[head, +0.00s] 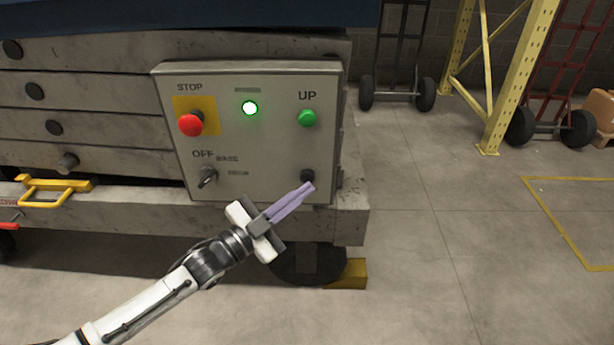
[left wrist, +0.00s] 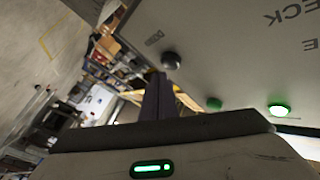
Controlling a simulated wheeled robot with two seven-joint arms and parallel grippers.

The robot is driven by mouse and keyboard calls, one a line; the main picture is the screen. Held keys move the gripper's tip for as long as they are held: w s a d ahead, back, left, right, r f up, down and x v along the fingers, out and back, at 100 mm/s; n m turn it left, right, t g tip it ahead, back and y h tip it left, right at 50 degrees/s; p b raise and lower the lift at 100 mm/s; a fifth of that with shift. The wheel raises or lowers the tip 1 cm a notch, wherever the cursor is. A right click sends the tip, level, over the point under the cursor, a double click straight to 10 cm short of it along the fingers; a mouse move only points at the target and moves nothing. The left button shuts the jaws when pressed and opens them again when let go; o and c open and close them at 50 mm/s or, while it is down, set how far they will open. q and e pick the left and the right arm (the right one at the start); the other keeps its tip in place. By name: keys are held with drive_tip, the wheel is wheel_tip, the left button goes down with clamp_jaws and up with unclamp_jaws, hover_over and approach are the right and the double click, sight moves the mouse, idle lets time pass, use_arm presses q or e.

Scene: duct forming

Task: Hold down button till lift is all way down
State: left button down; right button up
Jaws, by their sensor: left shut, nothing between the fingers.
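The grey control box (head: 250,172) is on the end of the lift (head: 100,100), whose grey beams lie stacked under a blue top. A black button (head: 307,175) sits at the box's lower right, below the green UP button (head: 307,118). My left gripper (head: 309,188) is shut and empty, its purple fingertips just below the black button. In the left wrist view the shut fingers (left wrist: 157,95) point close to the black button (left wrist: 171,60); I cannot tell whether they touch it. My right gripper is not in view.
The box also has a red STOP button (head: 191,124), a lit green lamp (head: 250,108) and an OFF switch (head: 207,176). A yellow handle (head: 45,198) sticks out at left. Hand trucks (head: 397,90) and a yellow rack (head: 510,80) stand behind. The floor at right is clear.

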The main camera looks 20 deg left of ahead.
use_arm(q)
drive_tip(key=s+p, duration=0.1)
drive_tip(key=s, duration=0.1)
drive_tip(key=s+d+p, duration=0.1)
drive_tip(key=s+p, duration=0.1)
drive_tip(key=s, duration=0.1)
drive_tip(key=shift+d, duration=0.2)
idle(1.1)
